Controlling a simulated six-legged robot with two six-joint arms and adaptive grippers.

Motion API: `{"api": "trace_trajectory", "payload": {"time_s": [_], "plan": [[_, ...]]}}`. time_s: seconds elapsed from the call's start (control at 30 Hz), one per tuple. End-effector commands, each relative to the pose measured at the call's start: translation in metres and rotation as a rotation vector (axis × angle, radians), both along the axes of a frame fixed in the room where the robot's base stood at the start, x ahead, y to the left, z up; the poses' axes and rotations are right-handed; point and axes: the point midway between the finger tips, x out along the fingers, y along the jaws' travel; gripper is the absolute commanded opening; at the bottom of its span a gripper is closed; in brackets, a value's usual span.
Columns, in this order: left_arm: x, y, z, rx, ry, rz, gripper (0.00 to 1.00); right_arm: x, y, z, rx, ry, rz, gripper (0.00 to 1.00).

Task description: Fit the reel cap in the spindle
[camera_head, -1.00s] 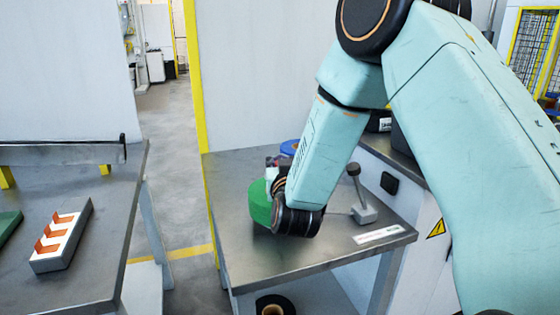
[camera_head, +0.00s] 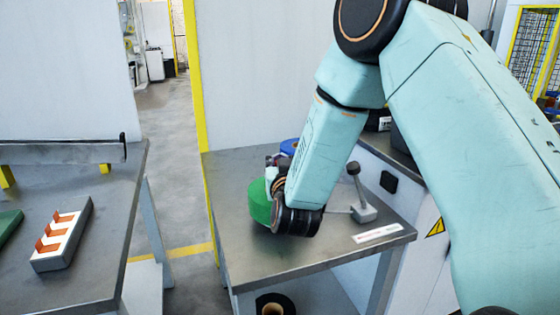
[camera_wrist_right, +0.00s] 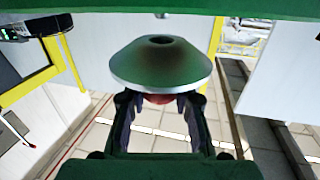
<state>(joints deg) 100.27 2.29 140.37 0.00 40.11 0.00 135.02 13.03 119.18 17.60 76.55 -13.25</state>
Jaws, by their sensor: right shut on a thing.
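My right gripper (camera_wrist_right: 158,100) is shut on the reel cap (camera_wrist_right: 160,66), a grey-green cone with a dark hole in its narrow end. A reddish part of the cap shows between the fingers. A green round edge (camera_wrist_right: 160,10), probably the reel's, fills the top of the right wrist view, close to the cap. In the head view the green reel (camera_head: 259,204) stands on the right-hand table, partly behind my right wrist. My wrist and forearm hide the cap there. I cannot make out the spindle, or whether the cap touches it. My left gripper is not in view.
The metal table (camera_head: 285,262) has free room at its front. A grey stand with a dark knob (camera_head: 362,205) and a white label strip (camera_head: 377,233) lie right of my wrist. A blue object (camera_head: 289,147) is behind. A tray with orange parts (camera_head: 61,234) sits on the left table.

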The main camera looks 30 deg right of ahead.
Motion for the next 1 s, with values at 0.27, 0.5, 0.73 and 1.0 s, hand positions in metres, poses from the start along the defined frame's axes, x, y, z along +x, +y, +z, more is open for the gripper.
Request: {"api": "trace_trajectory", "payload": {"time_s": [0.27,0.5,0.73,1.0], "plan": [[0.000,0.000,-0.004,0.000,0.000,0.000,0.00,0.000,0.000,-0.006,0.000,-0.001,0.000,0.00],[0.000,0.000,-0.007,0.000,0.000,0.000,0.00,0.000,0.000,-0.011,0.000,-0.001,0.000,0.00],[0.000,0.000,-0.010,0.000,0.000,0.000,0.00,0.000,0.000,-0.016,0.000,-0.001,0.000,0.00],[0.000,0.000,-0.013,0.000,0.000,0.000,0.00,0.000,0.000,-0.021,-0.001,-0.002,0.000,0.00]]}}
